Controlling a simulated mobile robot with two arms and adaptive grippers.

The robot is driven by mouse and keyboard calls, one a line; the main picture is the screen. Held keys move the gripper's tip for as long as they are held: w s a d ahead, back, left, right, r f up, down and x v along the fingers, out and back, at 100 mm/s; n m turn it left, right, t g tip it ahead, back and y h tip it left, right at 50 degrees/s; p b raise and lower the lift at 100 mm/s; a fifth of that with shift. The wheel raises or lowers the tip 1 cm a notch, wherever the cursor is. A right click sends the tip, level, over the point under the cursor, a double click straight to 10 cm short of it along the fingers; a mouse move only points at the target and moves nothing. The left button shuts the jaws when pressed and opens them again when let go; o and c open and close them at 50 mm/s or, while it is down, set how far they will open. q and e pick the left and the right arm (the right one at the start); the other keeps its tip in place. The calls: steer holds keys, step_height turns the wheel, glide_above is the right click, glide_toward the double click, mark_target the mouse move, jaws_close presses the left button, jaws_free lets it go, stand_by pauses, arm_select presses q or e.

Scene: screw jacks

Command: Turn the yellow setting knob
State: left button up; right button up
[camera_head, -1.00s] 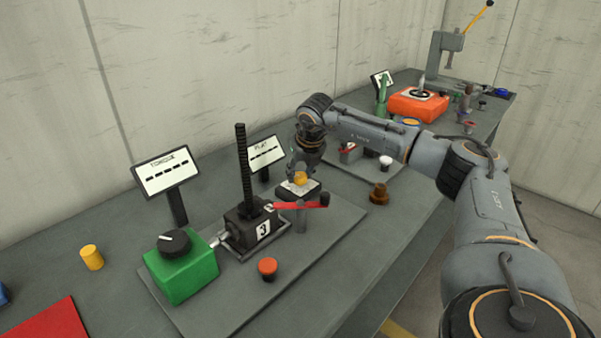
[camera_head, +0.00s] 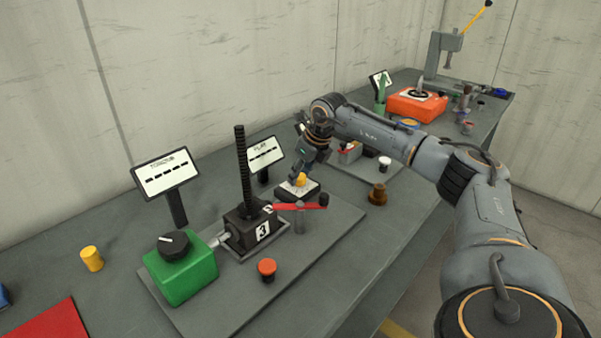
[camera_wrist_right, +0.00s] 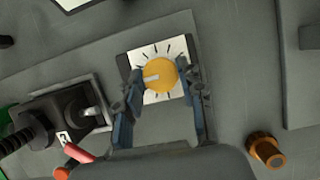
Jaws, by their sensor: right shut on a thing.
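The yellow setting knob (camera_head: 300,180) sits on a small dial plate (camera_head: 286,191) with a white, tick-marked face, right of the black screw jack marked 3 (camera_head: 247,229). In the right wrist view the knob (camera_wrist_right: 159,75) shows a pale pointer bar aimed left and slightly down. My right gripper (camera_wrist_right: 162,80) has its two blue fingers on either side of the knob, shut on it. In the head view the right gripper (camera_head: 298,172) reaches down to the knob from behind and partly hides the dial. My left gripper is not in view.
A red lever (camera_head: 297,206) crosses just in front of the dial. A green box with a black knob (camera_head: 181,267), an orange-red button (camera_head: 267,268) and two display signs (camera_head: 165,172) stand nearby. A brown knob (camera_head: 377,193) stands to the right.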

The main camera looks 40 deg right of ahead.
steer(key=o, duration=1.2)
steer(key=shift+c, duration=0.2)
steer(key=shift+r, duration=0.25)
steer(key=v, duration=1.1)
steer(key=shift+s+r, duration=0.15)
steer(key=shift+r, duration=0.1)
